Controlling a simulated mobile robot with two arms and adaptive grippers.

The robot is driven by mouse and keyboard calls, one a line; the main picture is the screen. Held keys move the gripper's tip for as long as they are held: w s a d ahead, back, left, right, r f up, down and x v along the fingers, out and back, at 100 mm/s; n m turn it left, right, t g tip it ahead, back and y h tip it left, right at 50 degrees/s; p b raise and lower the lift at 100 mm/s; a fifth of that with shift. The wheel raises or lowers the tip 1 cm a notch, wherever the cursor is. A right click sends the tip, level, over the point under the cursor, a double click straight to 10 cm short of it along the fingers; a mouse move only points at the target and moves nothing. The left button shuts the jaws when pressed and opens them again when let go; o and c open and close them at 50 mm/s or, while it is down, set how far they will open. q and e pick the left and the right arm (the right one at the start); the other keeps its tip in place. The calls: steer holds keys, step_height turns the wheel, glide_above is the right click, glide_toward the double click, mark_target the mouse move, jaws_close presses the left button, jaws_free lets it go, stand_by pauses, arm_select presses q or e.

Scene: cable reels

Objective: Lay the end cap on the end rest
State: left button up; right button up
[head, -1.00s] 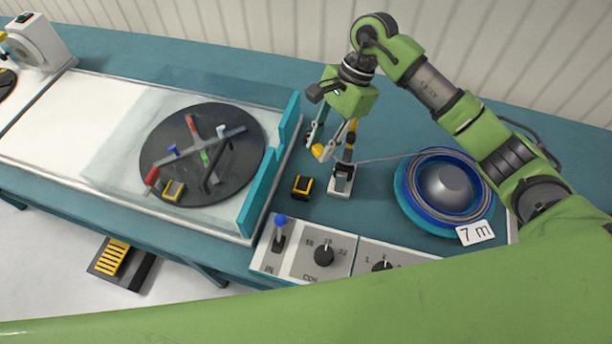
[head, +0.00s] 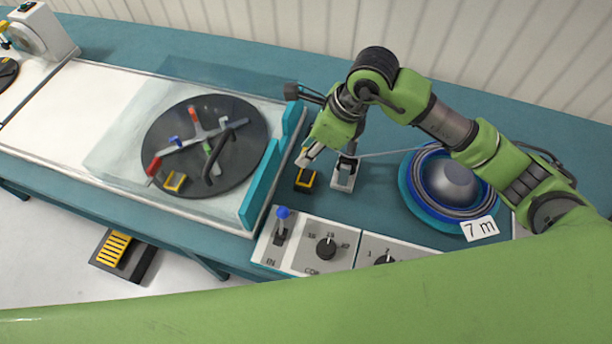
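My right gripper (head: 304,160) reaches down from the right arm. Its pale fingertips are just above the far edge of a small black block with a yellow rim (head: 305,181), which I take to be the end rest. I cannot tell whether the fingers are apart or closed. The end cap is not clearly visible; the fingers and wrist may hide it. A thin grey cable (head: 388,153) runs from the blue reel (head: 410,196) to a small grey-white stand (head: 342,183) right of the block. My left gripper is out of view.
A panel with a blue-knobbed lever (head: 282,213) and dials (head: 326,248) lies in front of the block. To the left are a clear-covered dark disc (head: 160,140) and a teal guard (head: 258,190). The teal bench behind the gripper is free.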

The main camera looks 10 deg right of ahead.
mark_target(303, 177)
stand_by(0.3)
steer(key=shift+s+f+b, duration=0.2)
steer(key=shift+b, duration=0.2)
steer(key=shift+f, duration=0.1)
steer(key=shift+f+b, duration=0.95)
steer(key=shift+b, duration=0.15)
steer(key=shift+f+b, duration=1)
steer(key=shift+b, duration=0.05)
steer(key=shift+f+b, duration=0.65)
steer(key=shift+b, duration=0.1)
steer(key=shift+s+f+b, duration=0.1)
steer(key=shift+f+b, duration=0.75)
steer(key=shift+b, duration=0.65)
stand_by(1.1)
